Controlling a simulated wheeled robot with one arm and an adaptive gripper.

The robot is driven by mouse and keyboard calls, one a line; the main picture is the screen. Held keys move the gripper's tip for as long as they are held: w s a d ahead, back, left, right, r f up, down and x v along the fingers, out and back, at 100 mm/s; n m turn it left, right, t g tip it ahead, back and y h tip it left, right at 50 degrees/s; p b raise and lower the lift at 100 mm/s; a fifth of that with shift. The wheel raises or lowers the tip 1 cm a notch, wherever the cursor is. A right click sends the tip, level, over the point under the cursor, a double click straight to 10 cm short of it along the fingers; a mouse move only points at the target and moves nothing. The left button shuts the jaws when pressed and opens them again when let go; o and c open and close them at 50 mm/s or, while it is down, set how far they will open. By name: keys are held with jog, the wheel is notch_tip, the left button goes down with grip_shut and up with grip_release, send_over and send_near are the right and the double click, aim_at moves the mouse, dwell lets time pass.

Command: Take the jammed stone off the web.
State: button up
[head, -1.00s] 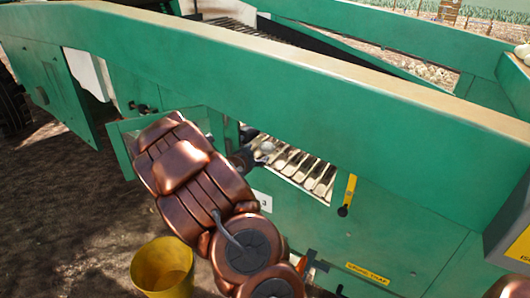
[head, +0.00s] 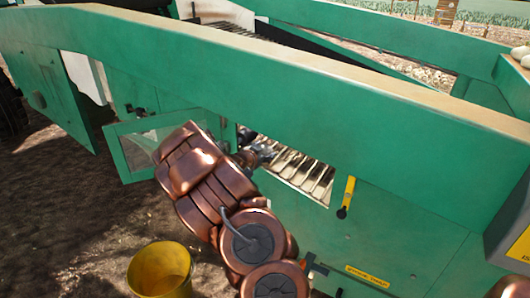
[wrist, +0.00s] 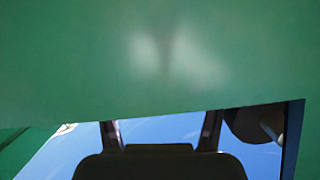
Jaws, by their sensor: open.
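The web (head: 303,176), a row of pale metal rods, shows through an opening in the green side panel in the head view. My gripper (head: 259,154) is at the left end of this opening, partly hidden by my copper-coloured arm. In the wrist view, the two dark fingers of my gripper (wrist: 161,132) stand well apart, open, with nothing seen between them. A dark rounded object (wrist: 247,124) shows beside the right finger, under the green panel; I cannot tell whether it is the stone. I cannot make out the stone for sure in the head view.
A green panel (wrist: 160,60) fills the upper wrist view, close to the camera. An open hatch door (head: 137,150) stands left of my arm. A yellow-handled tool (head: 347,195) hangs right of the opening. A yellow bucket (head: 160,270) stands on the soil below.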

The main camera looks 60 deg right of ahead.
jog(key=shift+d, duration=0.25)
jog(key=c, duration=1.2)
